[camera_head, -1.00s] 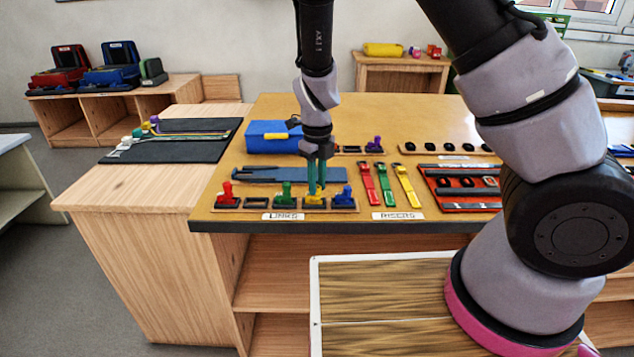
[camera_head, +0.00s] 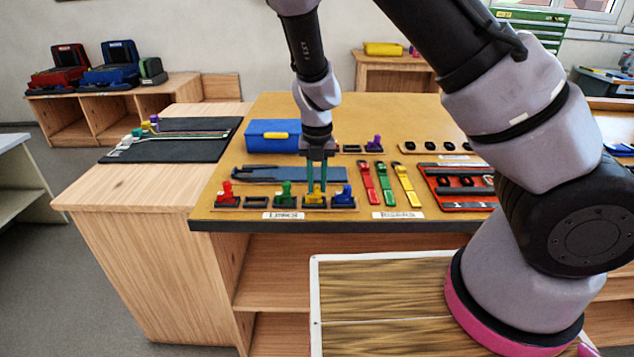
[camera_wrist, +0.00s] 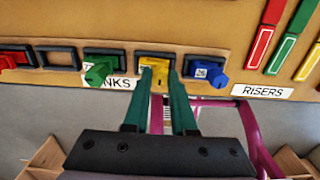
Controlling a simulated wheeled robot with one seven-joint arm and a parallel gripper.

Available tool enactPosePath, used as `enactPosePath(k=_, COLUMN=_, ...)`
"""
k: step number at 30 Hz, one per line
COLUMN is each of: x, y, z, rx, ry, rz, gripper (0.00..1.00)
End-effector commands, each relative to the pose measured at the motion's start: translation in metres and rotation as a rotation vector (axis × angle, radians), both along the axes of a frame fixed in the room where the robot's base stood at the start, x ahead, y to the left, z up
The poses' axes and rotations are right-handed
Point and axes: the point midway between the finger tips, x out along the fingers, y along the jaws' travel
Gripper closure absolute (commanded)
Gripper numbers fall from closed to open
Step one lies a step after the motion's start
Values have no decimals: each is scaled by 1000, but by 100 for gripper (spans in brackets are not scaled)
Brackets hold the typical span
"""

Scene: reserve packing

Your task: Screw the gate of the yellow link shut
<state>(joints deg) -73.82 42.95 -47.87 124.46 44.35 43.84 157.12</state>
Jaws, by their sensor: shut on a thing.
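The yellow link (camera_head: 314,200) stands in a dark holder on the links rack, between the green link (camera_head: 285,197) and the blue link (camera_head: 344,195). My gripper (camera_head: 316,189) points down from above with its two green fingers on either side of the yellow link's upper part. In the wrist view the yellow link (camera_wrist: 157,78) shows between the fingertips of my gripper (camera_wrist: 160,80), which are shut on it. The fingers hide its sides, and I cannot make out how its gate stands.
A red link (camera_head: 226,194) and an empty holder (camera_head: 256,202) are at the rack's left. Red, green and yellow risers (camera_head: 385,184) lie to the right. A blue case (camera_head: 273,136) and a flat blue piece (camera_head: 290,173) lie behind the rack.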

Motion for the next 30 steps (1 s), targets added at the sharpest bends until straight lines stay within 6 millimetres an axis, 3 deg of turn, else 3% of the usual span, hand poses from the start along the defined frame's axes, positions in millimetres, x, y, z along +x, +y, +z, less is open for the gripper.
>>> enactPosePath(k=1, x=0, y=0, z=0, rx=0, ry=0, rz=1, gripper=72)
enactPosePath(k=3, x=0, y=0, z=0, rx=0, ry=0, rz=2, gripper=45)
enactPosePath(k=4, x=0, y=0, z=0, rx=0, ry=0, rz=2, gripper=41)
enactPosePath(k=13, x=0, y=0, z=1, rx=0, ry=0, rz=4, gripper=41)
enactPosePath(k=17, x=0, y=1, z=11, rx=2, ry=-2, rz=8, gripper=41)
enactPosePath(k=30, x=0, y=1, z=92, rx=3, ry=-2, rz=7, gripper=41)
